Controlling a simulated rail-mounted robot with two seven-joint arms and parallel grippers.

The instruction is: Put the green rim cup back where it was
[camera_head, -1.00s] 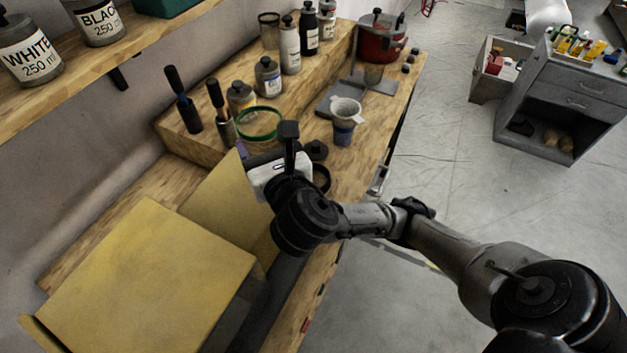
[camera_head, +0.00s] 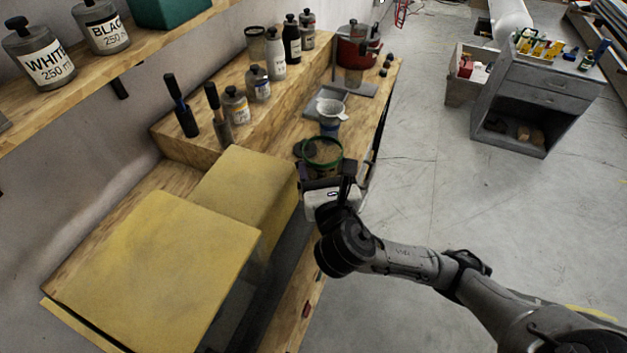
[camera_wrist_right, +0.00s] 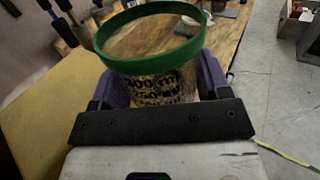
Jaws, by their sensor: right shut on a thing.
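The green rim cup is a clear cup with printed volume marks and a green rim. In the head view the cup (camera_head: 322,152) is near the front edge of the wooden bench, below the white funnel. My right gripper (camera_head: 324,180) is shut on it. In the right wrist view the cup (camera_wrist_right: 152,62) stands between the purple fingers of my right gripper (camera_wrist_right: 160,92), rim up and slightly tilted. Its base is hidden, so I cannot tell whether it touches the bench. My left gripper is not in view.
A white funnel (camera_head: 331,110) sits on a blue cup just beyond. A grey tray (camera_head: 358,88) and red pot (camera_head: 358,50) stand farther back. Bottles and brushes line the raised shelf (camera_head: 215,140) on the left. Yellow boxes (camera_head: 150,270) fill the near left.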

